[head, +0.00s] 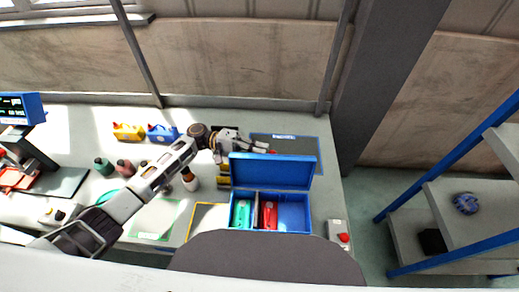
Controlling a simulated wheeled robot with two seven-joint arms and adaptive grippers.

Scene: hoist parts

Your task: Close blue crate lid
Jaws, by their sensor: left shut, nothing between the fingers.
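The blue crate (292,213) stands on the table near the front, right of the middle. Its blue lid (272,171) is raised, standing up along the crate's far side. A green part (241,212) and a red part (268,214) lie in separate compartments inside; the right compartment looks empty. My left gripper (262,147) is behind the lid's upper left edge, shut and empty. I cannot tell whether it touches the lid. My right gripper is not in view.
A dark mat with a blue border (300,146) lies behind the lid. Yellow (128,131) and blue (162,133) holders stand at the back left. A grey box with a red button (340,236) sits at the right front corner. A shelf (465,205) stands to the right.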

